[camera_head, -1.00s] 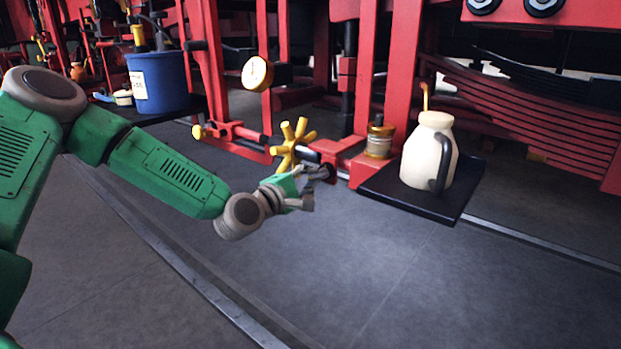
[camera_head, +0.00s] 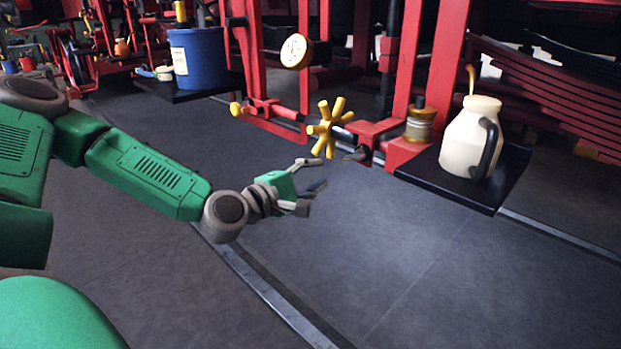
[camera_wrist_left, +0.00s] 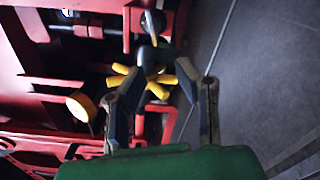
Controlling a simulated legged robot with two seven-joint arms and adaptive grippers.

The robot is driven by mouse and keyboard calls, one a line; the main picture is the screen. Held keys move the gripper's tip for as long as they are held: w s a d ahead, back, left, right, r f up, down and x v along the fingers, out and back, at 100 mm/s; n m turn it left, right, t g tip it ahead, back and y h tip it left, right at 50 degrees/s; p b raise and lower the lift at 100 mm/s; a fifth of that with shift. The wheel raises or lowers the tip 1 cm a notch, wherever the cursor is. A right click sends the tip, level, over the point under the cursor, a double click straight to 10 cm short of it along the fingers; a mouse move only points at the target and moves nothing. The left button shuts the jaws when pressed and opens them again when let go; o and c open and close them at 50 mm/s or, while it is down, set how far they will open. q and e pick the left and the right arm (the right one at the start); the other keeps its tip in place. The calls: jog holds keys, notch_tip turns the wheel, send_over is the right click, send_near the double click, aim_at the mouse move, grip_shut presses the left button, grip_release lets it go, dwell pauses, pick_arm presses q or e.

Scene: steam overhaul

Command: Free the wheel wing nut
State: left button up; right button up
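The wheel wing nut is a yellow, star-shaped knob with several blunt spokes (camera_head: 328,128), on a horizontal rod of the red frame. My left gripper (camera_head: 312,184) is below and slightly left of it in the head view, fingers spread and empty. In the left wrist view the yellow wing nut (camera_wrist_left: 150,82) shows beyond the palm, between the spread fingers of my left gripper (camera_wrist_left: 160,88), partly hidden by a dark finger. I see no clear contact with it. My right gripper is not in view.
A cream jug (camera_head: 468,140) and a brown-banded jar (camera_head: 420,124) stand right of the nut, by a black shelf (camera_head: 485,195). A round yellow-rimmed gauge (camera_head: 296,52) is above. A blue bucket (camera_head: 197,58) stands at left. The floor in front is clear.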

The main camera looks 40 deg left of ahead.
pick_arm(q)
jog(key=shift+s+d, duration=0.15)
jog(key=shift+s, duration=0.75)
